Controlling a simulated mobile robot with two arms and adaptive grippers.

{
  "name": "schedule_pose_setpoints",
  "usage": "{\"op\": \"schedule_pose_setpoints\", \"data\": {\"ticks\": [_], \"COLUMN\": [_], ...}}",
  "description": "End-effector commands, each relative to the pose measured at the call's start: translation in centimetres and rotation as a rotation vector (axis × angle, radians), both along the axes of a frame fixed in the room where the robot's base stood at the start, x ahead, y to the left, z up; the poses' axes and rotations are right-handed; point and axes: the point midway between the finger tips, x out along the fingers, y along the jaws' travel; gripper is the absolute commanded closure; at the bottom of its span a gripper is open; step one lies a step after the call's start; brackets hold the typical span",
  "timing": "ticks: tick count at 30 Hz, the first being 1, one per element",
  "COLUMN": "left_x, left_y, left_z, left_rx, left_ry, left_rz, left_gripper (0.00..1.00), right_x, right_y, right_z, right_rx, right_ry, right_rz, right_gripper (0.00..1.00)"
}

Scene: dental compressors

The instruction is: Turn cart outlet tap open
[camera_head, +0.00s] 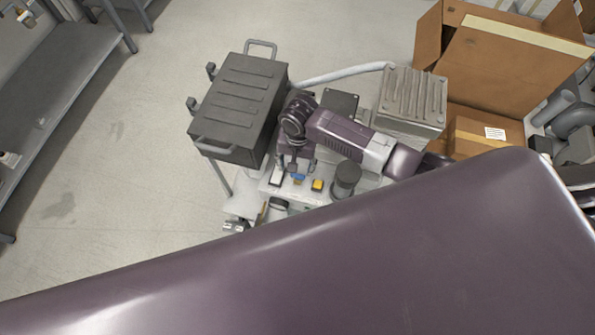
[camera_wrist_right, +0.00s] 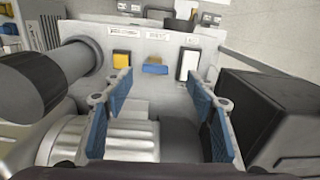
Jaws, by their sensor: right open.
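The grey cart (camera_head: 250,209) stands in the middle of the head view. A small blue handle (camera_head: 299,178), which looks like the outlet tap, is on its panel between a yellow part (camera_head: 318,185) and a white one (camera_head: 276,176). My right gripper (camera_head: 293,164) reaches down over the cart close to this handle. In the right wrist view, its two blue-padded fingers (camera_wrist_right: 158,88) are apart and empty. The blue handle (camera_wrist_right: 155,69) lies ahead, between the fingertips in the picture, and no contact shows. My left gripper is not in view.
A black case (camera_head: 240,105) sits on the cart's left, beside my right wrist. A dark cylinder (camera_head: 346,179) stands right of the handle, with a ribbed grey unit (camera_head: 411,98) behind. Cardboard boxes (camera_head: 500,65) are at the right.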

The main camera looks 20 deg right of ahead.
Motion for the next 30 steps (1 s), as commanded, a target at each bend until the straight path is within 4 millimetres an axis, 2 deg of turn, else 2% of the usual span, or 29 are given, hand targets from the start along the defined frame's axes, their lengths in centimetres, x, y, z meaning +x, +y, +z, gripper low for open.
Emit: {"op": "schedule_pose_setpoints", "data": {"ticks": [5,8,18,24,30], "left_x": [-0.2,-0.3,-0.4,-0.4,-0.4], "left_y": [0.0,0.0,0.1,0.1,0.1], "left_z": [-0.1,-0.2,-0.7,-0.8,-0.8], "left_rx": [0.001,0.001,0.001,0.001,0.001], "left_ry": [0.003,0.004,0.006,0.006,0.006], "left_rz": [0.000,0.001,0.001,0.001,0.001], "left_gripper": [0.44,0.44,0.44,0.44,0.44], "right_x": [0.7,0.7,0.7,0.7,0.7], "right_y": [-1.0,-1.0,-1.0,-0.9,-0.9], "right_z": [0.7,-0.3,-5.5,-6.7,-6.8], "right_rx": [-0.036,-0.037,-0.036,-0.034,-0.033], "right_ry": [0.020,0.024,0.022,0.019,0.019], "right_rz": [-0.064,-0.070,-0.068,-0.065,-0.065], "right_gripper": [0.48,0.48,0.48,0.48,0.48]}}
